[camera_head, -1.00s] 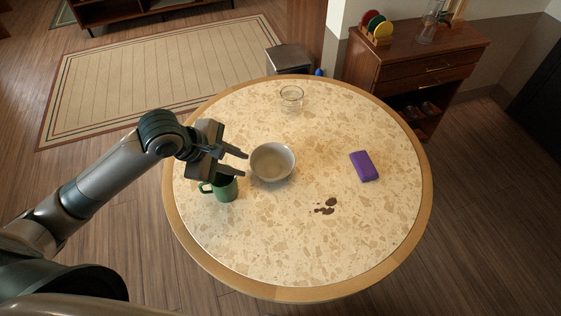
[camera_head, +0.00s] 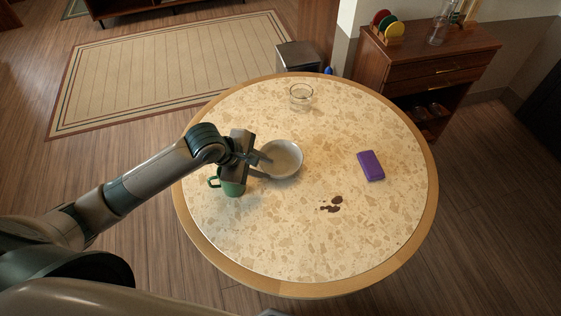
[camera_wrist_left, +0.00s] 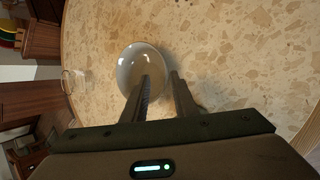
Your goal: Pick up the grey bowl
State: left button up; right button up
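The grey bowl (camera_head: 284,160) stands upright on the round table, left of its middle. It also shows in the left wrist view (camera_wrist_left: 130,64), where it looks empty. My left gripper (camera_head: 266,167) is at the bowl's near-left side. It also shows in the left wrist view (camera_wrist_left: 162,76), with its two fingers apart. There one finger overlaps the bowl's opening and the other lies just outside the rim, with the rim between them. I cannot tell whether either finger touches the bowl. My right gripper is not in view.
A green mug (camera_head: 233,188) stands close below my left gripper, partly hidden by it. A clear glass (camera_head: 301,96) stands behind the bowl. A purple block (camera_head: 371,166) lies to the right.

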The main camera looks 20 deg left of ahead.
aim_at(275, 175)
pick_arm(q)
jog(key=x, duration=0.3)
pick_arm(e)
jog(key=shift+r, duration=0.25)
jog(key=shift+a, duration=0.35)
pick_arm(q)
jog(key=shift+w+f, duration=0.1)
jog(key=shift+f, duration=0.15)
jog(key=p+x, duration=0.1)
jog(key=x, duration=0.2)
jog(key=shift+f+p, duration=0.35)
jog(key=shift+f, duration=0.1)
jog(key=shift+d+f, duration=0.15)
jog(key=shift+f, duration=0.3)
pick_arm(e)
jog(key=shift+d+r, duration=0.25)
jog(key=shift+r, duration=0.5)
